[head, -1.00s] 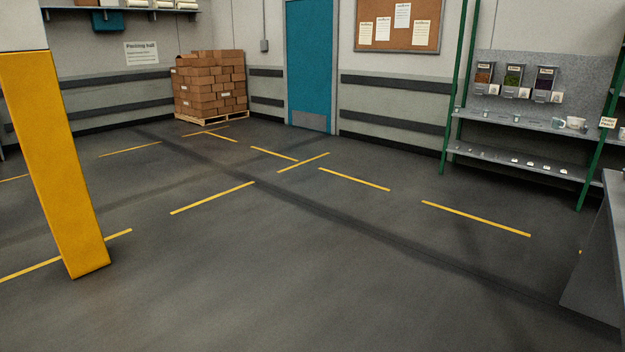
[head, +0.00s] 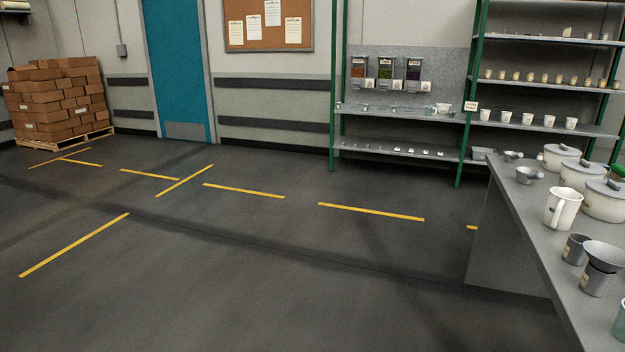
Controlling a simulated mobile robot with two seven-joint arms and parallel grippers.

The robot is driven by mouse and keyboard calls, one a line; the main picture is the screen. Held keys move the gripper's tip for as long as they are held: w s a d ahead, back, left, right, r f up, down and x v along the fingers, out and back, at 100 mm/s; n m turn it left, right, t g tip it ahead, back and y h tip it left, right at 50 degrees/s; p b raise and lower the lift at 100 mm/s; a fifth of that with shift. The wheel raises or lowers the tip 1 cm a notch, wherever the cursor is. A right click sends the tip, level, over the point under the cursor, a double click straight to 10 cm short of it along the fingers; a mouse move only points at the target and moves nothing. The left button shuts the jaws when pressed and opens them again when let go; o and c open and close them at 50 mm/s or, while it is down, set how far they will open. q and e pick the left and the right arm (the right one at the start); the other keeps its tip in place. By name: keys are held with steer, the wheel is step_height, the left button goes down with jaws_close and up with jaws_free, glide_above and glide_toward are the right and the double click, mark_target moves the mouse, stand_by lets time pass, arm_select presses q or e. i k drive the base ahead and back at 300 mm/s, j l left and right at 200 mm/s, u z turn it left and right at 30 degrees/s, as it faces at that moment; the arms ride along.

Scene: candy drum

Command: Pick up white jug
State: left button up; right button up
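A white jug (head: 562,209) stands upright on the grey counter (head: 520,210) at the right of the head view. Neither of my grippers shows in the head view, so nothing of mine is near the jug in the picture.
Lidded pots (head: 604,201), a grey cup (head: 575,249) and a funnel (head: 603,255) on a cup crowd the counter near the jug. Shelves with dispensers (head: 385,75) and white cups stand at the back. The floor (head: 300,270) left of the counter is clear.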

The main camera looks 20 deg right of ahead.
mark_target(564, 203)
steer(key=i+z, duration=0.35)
steer(key=z, duration=0.15)
steer(key=i+j+z, duration=0.15)
steer(key=i+z, duration=0.55)
steer(key=z, duration=0.2)
steer(key=i+j+z, duration=0.2)
steer(key=z, duration=0.25)
steer(key=i+j+z, duration=0.2)
steer(key=z, duration=0.25)
steer(key=i+j+z, duration=0.2)
steer(key=z, duration=0.3)
steer(key=j, duration=0.05)
